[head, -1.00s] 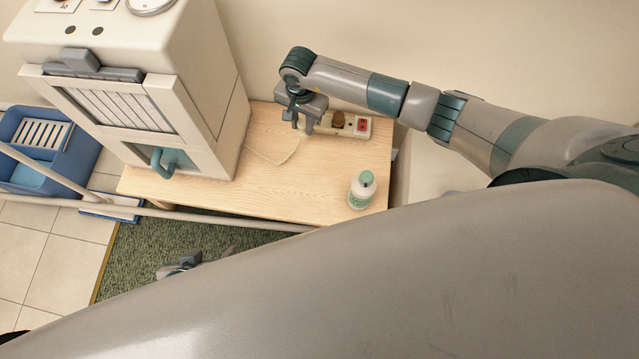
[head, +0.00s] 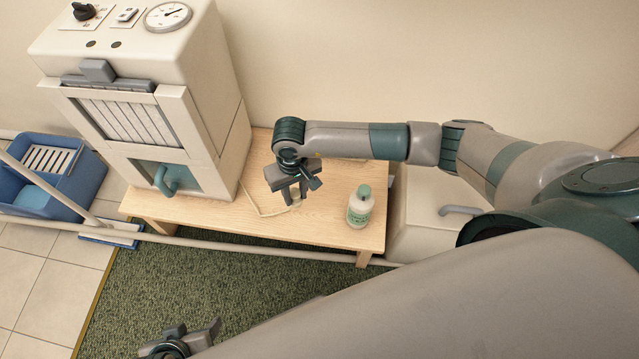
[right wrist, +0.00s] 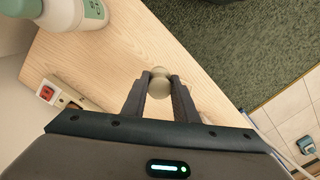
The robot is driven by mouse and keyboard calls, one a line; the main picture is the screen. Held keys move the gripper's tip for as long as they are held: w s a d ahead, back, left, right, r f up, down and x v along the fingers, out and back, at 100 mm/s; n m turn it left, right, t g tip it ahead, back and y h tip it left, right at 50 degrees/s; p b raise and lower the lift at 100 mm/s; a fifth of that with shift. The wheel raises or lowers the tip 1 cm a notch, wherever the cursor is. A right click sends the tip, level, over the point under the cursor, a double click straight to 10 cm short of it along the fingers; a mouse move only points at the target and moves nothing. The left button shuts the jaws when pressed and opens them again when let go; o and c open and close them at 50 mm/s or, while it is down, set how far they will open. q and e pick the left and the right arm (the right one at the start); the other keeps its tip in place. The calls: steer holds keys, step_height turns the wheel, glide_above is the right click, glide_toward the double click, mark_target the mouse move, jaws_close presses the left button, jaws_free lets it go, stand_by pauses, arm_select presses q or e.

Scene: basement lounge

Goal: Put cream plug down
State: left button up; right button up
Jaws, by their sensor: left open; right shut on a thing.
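The cream plug (right wrist: 159,80) is a rounded cream piece between the fingertips of my right gripper (right wrist: 158,98) in the right wrist view. In the head view my right gripper (head: 295,197) points down over the wooden table, with the plug mostly hidden by the fingers. A pale cord (head: 252,203) runs from beside the cream machine toward this gripper. I cannot tell whether the plug touches the tabletop. My left gripper (head: 185,340) is open and empty, low over the green carpet.
A white bottle with a green cap (head: 361,207) stands on the table (head: 225,212) right of my right gripper. The power strip (right wrist: 66,96) lies near the wall, mostly hidden by my arm in the head view. The cream machine (head: 190,110) fills the table's left.

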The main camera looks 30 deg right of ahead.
mark_target(297, 204)
step_height(297, 204, down, 6)
arm_select(q)
steer(key=shift+d+f, duration=0.1)
steer(key=shift+d, duration=0.1)
arm_select(e)
steer(key=shift+f, duration=0.1)
step_height(297, 204, down, 2)
steer(key=shift+f, duration=0.25)
steer(key=shift+f+b, duration=0.3)
steer(key=shift+f, duration=0.3)
arm_select(q)
steer(key=shift+w+d+r+t, duration=0.2)
steer(key=shift+w+d+t, duration=0.1)
steer(key=shift+f, duration=0.15)
arm_select(e)
steer(key=shift+f, duration=0.1)
steer(key=o, duration=1.1)
arm_select(q)
steer(key=shift+w+d, duration=0.1)
